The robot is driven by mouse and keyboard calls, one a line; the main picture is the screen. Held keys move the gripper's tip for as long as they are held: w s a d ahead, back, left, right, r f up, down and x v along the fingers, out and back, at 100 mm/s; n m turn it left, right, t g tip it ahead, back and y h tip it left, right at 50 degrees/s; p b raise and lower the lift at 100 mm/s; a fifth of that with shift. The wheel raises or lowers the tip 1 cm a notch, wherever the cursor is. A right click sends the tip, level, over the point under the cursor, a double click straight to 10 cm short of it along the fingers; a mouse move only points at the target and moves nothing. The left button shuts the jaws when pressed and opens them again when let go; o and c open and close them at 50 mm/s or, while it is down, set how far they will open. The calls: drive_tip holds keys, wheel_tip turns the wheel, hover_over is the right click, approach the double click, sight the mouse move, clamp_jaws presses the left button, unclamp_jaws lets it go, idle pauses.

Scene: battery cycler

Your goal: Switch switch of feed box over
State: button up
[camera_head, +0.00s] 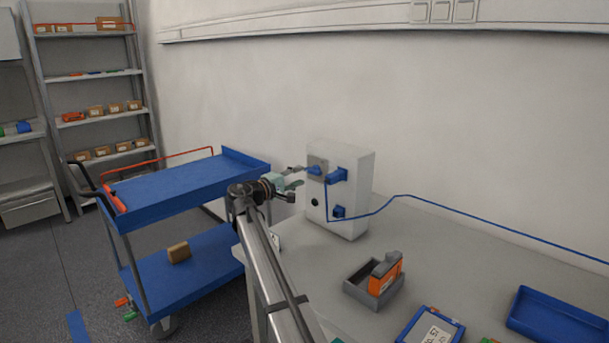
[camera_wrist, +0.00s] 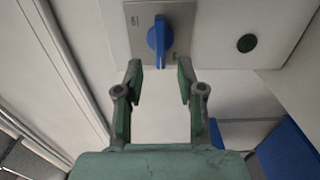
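The feed box (camera_head: 348,200) is a white cabinet on the grey table. Its switch is a blue knob on a grey plate; in the wrist view the switch (camera_wrist: 159,38) points roughly along the picture's vertical, between small labels too small to read. The switch also shows in the head view (camera_head: 315,170). My gripper (camera_head: 296,178) is in front of the box, level with the switch. In the wrist view my gripper (camera_wrist: 160,82) is open and empty, its fingers spread to either side of the knob and short of it.
A dark round button (camera_wrist: 246,43) sits beside the switch plate. A blue plug (camera_head: 338,175) and a blue cable (camera_head: 450,203) are on the box. A grey holder (camera_head: 358,292) with an orange block (camera_head: 386,279) and a blue tray (camera_head: 560,318) lie on the table. A blue cart (camera_head: 180,190) stands left.

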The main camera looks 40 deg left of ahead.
drive_tip(key=s, duration=0.7)
drive_tip(key=shift+s+a, duration=0.15)
